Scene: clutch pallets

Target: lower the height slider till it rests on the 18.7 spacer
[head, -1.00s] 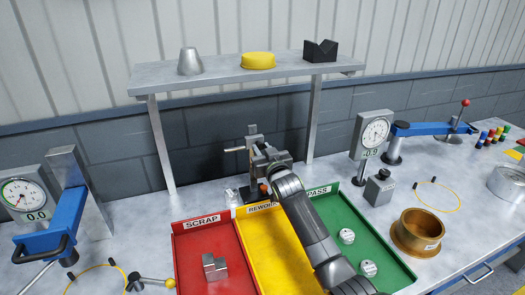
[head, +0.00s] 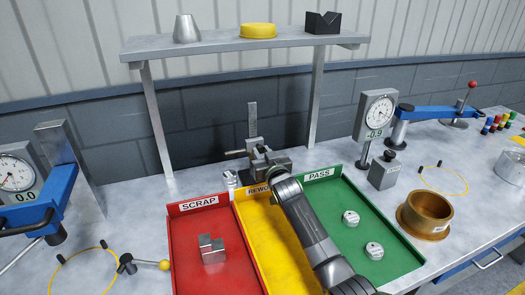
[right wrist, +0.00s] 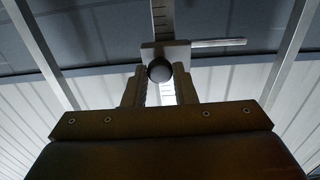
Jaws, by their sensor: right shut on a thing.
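The height gauge stands behind the trays, with its upright steel scale (head: 252,118) rising above the slider (head: 257,152). The slider has a thin arm pointing left. My right gripper (head: 268,162) is shut on the slider. In the right wrist view, my right gripper (right wrist: 160,92) has a finger on each side below the slider block (right wrist: 178,50), with a dark round knob (right wrist: 160,71) between them. A small shiny cylinder (head: 231,180), likely the spacer, stands left of the gauge; its marking is unreadable. A gap shows between it and the slider's arm. My left gripper is out of view.
Red scrap (head: 190,255), yellow rework (head: 262,240) and green pass (head: 385,225) trays lie in front. A dial gauge (head: 376,112) and a brass ring (head: 425,215) stand right. A shelf (head: 220,46) spans above the gauge.

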